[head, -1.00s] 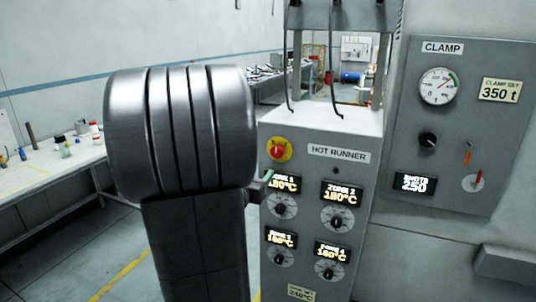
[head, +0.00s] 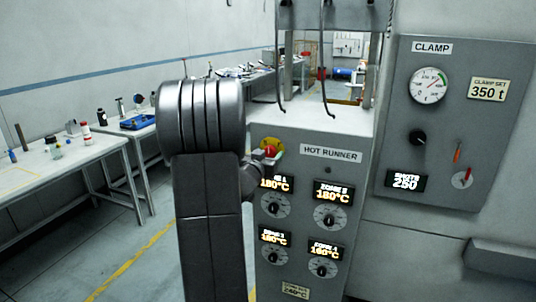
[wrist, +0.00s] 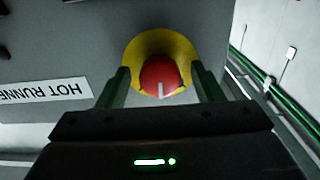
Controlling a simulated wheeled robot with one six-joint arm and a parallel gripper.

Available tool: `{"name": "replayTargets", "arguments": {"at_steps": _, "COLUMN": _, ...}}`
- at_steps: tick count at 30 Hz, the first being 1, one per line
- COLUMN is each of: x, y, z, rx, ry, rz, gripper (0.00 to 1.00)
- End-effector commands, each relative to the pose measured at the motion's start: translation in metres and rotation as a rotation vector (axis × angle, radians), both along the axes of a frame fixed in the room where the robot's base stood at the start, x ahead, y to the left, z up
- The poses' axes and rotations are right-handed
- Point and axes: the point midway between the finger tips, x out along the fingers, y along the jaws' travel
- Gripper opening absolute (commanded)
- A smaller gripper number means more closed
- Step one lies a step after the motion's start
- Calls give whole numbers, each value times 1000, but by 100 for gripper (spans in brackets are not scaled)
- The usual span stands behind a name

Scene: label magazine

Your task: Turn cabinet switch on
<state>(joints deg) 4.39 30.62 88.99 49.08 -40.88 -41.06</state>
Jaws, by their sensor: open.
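The cabinet switch is a red knob (head: 269,149) on a round yellow plate (head: 279,145), at the upper left of the grey HOT RUNNER cabinet (head: 345,183). In the wrist view the red knob (wrist: 158,74) shows a pale mark at its lower edge, on the yellow plate (wrist: 133,53). My gripper (wrist: 161,80) is open, with one finger on either side of the knob and a visible gap at each side. In the head view my gripper (head: 262,158) is at the knob and partly covers it. Whether the fingers touch the plate cannot be told.
Zone displays and dials (head: 332,214) sit just below the switch. The CLAMP panel (head: 455,130) is to the right. Cables (head: 325,60) hang above the cabinet. A workbench (head: 95,150) with small items stands at the left.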

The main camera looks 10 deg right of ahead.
Motion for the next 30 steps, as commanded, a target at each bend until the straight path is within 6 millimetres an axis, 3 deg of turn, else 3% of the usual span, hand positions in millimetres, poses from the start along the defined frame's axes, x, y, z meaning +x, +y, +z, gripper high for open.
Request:
{"name": "replayTargets", "arguments": {"at_steps": 9, "x": 2, "y": -1, "z": 0, "rx": -1, "ry": -1, "rz": 0, "gripper": 59}}
{"name": "replayTargets", "arguments": {"at_steps": 15, "x": 2, "y": -1, "z": 0, "rx": -1, "ry": -1, "rz": 0, "gripper": 19}}
{"name": "replayTargets", "arguments": {"at_steps": 16, "x": 2, "y": -1, "z": 0, "rx": -1, "ry": -1, "rz": 0, "gripper": 17}}
{"name": "replayTargets", "arguments": {"at_steps": 30, "x": 2, "y": -1, "z": -2, "rx": 98, "ry": -70, "rz": 0, "gripper": 17}}
